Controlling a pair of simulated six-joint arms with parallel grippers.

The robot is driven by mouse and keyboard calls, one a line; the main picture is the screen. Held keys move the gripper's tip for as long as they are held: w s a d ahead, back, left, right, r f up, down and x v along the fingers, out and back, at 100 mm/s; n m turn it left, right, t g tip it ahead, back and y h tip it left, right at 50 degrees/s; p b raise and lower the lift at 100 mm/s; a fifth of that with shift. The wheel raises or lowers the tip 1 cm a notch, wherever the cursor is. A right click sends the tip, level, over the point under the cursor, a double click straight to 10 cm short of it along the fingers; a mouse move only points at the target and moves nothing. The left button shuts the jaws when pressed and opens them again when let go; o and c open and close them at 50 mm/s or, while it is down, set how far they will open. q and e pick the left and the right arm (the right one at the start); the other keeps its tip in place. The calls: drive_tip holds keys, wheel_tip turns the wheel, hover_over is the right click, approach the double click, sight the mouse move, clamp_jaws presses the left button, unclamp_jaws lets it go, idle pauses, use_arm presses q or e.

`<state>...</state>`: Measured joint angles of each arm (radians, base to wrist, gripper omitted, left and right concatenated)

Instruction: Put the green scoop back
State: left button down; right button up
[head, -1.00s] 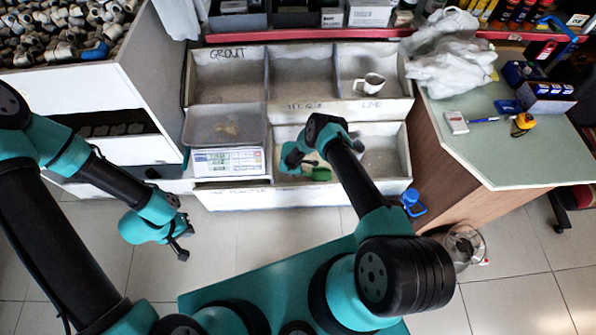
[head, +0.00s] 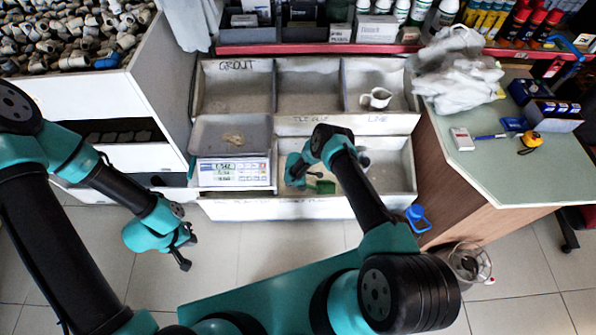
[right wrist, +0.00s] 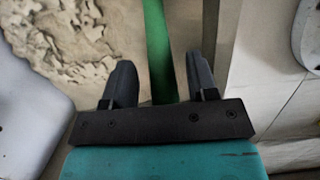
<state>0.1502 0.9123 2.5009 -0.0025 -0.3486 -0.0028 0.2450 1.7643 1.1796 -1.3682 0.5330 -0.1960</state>
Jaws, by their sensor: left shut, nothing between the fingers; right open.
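The green scoop (head: 324,187) lies in the lower-row bin, near its front wall. In the right wrist view its green handle (right wrist: 159,48) runs between the two fingers of my right gripper (right wrist: 155,80), with gaps on both sides. The right gripper is open; in the head view it is down in the bin (head: 312,177), just left of the scoop and partly behind my arm. The scoop's bowl is not clear in the wrist view. My left gripper (head: 184,253) is shut and empty, hanging over the floor left of the bins.
A scale (head: 232,172) with a tray stands left of the scoop's bin. A white cup (head: 376,98) sits in the upper right bin. Low bin walls enclose the right gripper. A counter (head: 490,165) with a plastic bag stands right. A grey object (head: 362,160) lies beside my arm.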

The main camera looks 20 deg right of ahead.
wheel_tip(320, 180, up, 16)
drive_tip(key=a, duration=0.2)
drive_tip(key=shift+w+a, duration=0.4)
